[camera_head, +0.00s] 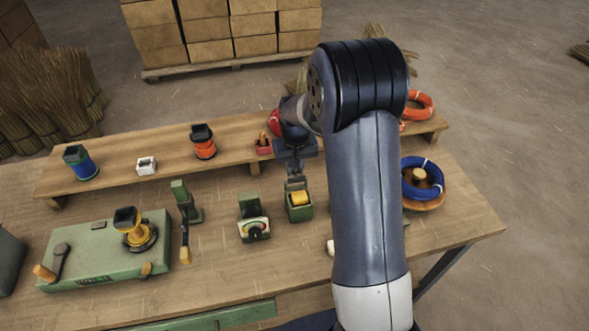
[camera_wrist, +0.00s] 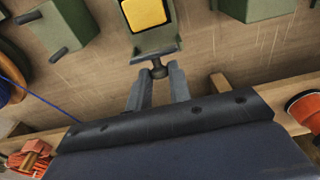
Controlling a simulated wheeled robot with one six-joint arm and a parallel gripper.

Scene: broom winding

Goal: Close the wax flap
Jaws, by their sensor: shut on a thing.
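The green wax box (camera_head: 299,208) stands on the bench in the middle of the head view, with yellow wax (camera_head: 299,198) showing in its top. In the wrist view the yellow wax (camera_wrist: 143,14) is uncovered, and the green flap (camera_wrist: 155,44) lies on the near side of it, standing open. A dark knob (camera_wrist: 158,68) sticks out from the flap. My gripper (camera_wrist: 160,74) has its two fingers on either side of the knob, shut on it. In the head view my gripper (camera_head: 295,178) is at the far edge of the box.
A green box with a dial (camera_head: 254,230) stands left of the wax box, and a green lever stand (camera_head: 185,215) further left. A raised shelf (camera_head: 110,162) with spools runs behind. A blue coil (camera_head: 422,178) lies at the right. My arm hides part of the bench.

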